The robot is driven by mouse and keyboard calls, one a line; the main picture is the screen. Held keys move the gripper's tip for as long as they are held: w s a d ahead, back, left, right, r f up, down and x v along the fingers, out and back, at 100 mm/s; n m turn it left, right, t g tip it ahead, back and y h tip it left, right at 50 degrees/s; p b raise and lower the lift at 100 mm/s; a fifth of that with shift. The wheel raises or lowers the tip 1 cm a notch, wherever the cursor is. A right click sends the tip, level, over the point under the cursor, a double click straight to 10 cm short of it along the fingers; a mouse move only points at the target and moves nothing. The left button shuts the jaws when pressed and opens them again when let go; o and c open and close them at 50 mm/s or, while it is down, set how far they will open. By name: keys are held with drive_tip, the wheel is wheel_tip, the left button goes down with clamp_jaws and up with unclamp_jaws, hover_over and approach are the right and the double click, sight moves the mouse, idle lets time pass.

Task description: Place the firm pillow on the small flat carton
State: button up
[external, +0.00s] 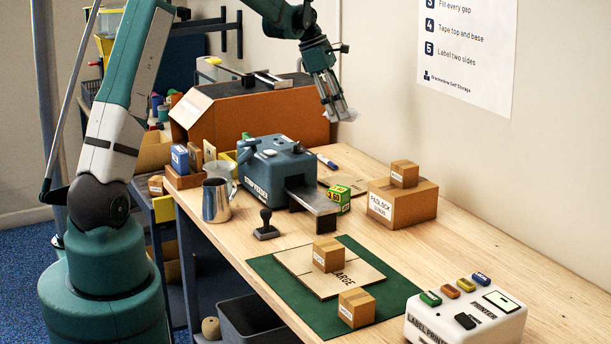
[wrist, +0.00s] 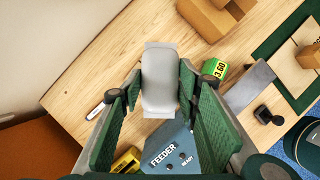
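A pale grey-white pillow (external: 345,115) is held between the fingers of my gripper (external: 334,104), high above the far part of the bench. In the wrist view the pillow (wrist: 159,78) sits between the two green finger pads, and its ends stick out past them. A flat tan carton (external: 352,184) lies on the bench behind the feeder, mostly hidden; I cannot read its label. A larger flat carton (external: 300,270) marked LARGE lies on the green mat (external: 392,287), with a small box on it.
The blue feeder (external: 272,168) stands mid-bench with a green-yellow box (external: 339,199) beside it. A padlock carton (external: 408,205) with a smaller box on top is to the right. A label printer (external: 470,318) is front right.

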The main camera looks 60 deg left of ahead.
wheel_tip(320, 180, down, 11)
idle(0.4)
drive_tip(key=shift+a+f, duration=0.1)
approach(348, 185)
drive_tip(key=shift+d+f, duration=0.6)
drive_tip(key=shift+f, duration=0.1)
drive_tip(key=shift+f, duration=1.85)
drive_tip(key=shift+f, duration=0.2)
drive_tip(key=o, duration=0.6)
drive_tip(key=shift+r, duration=0.25)
